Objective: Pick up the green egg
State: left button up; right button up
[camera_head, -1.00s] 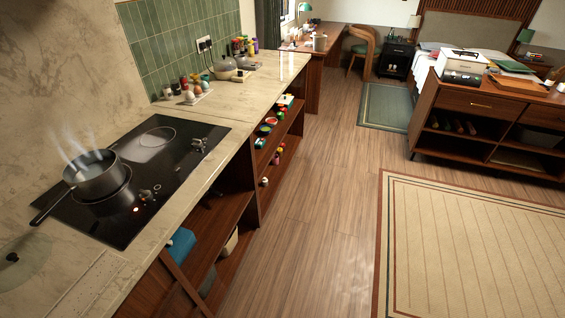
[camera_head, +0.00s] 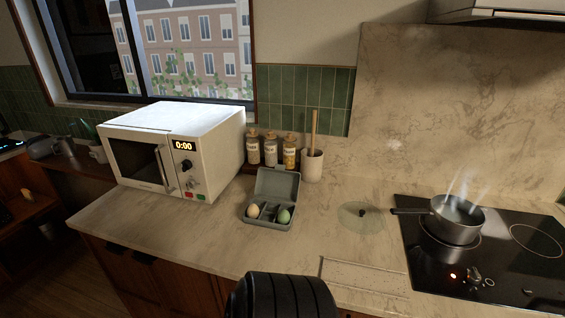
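The green egg (camera_head: 284,216) sits in the right part of an open grey egg box (camera_head: 270,226) on the counter, in front of the spice jars. A pale beige egg (camera_head: 253,211) lies in the left part of the same box. The box's lid stands up at the back. A black rounded part at the bottom middle looks like my own arm, in front of the counter edge. Neither gripper's fingers are in view.
A white microwave (camera_head: 174,151) stands left of the box. Spice jars (camera_head: 270,150) and a utensil cup (camera_head: 312,166) stand behind it. A glass lid (camera_head: 360,214) lies to the right. A steaming pot (camera_head: 456,220) stands on the black cooktop (camera_head: 497,262). Counter around the box is clear.

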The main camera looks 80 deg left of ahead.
aim_at(284, 217)
jog(key=u, duration=2.65)
jog(key=j+u, duration=0.1)
jog(key=j, duration=0.3)
jog(key=i+j, duration=0.1)
jog(key=j, duration=0.3)
jog(key=i+j+u, duration=0.15)
jog(key=j, duration=0.3)
jog(key=k, duration=0.05)
